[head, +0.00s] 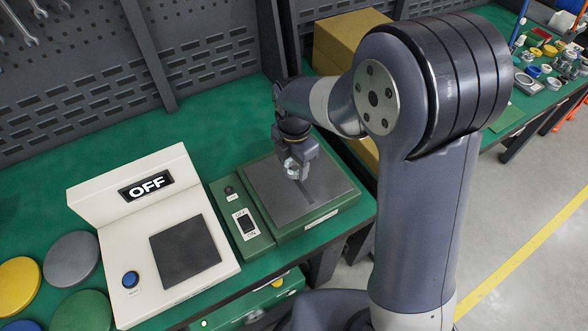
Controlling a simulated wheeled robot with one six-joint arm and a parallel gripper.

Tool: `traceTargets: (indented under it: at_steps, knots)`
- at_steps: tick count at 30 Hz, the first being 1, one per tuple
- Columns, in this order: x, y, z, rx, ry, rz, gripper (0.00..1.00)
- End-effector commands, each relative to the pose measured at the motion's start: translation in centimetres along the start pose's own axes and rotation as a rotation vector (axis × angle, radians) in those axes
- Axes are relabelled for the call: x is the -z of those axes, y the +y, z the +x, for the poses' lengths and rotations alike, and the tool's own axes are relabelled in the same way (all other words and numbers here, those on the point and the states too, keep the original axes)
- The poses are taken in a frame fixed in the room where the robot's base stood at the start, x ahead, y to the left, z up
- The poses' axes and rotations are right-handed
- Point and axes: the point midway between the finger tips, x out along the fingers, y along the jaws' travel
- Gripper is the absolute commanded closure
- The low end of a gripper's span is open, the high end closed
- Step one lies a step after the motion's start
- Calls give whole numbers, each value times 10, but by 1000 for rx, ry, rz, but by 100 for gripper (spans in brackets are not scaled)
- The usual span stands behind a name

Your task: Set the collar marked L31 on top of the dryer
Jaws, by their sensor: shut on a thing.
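My gripper (299,172) is over the dark plate of a green machine (262,243) with an OFF/ON rocker switch. It is shut on a small pale, shiny piece, probably a collar (291,168). No L31 mark can be read on it at this size. The piece is above or near the plate; whether it touches the plate cannot be told. A white machine (205,270) with a display reading OFF, a dark square pad and a blue button stands to the left. No name legible here tells which machine is the dryer.
Round yellow (18,284), grey (70,258) and green (82,313) discs lie at the left on the green bench (120,163). A yellow box (345,38) stands behind my arm. A second bench (505,118) with many small parts is at the far right.

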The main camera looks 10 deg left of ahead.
Motion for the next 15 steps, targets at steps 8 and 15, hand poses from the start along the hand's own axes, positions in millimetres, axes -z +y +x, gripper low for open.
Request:
traceTargets:
  at_steps: [8,15]
  knots:
    - [0,0,34,2,1,0,82]
    - [0,0,36,0,0,0,82]
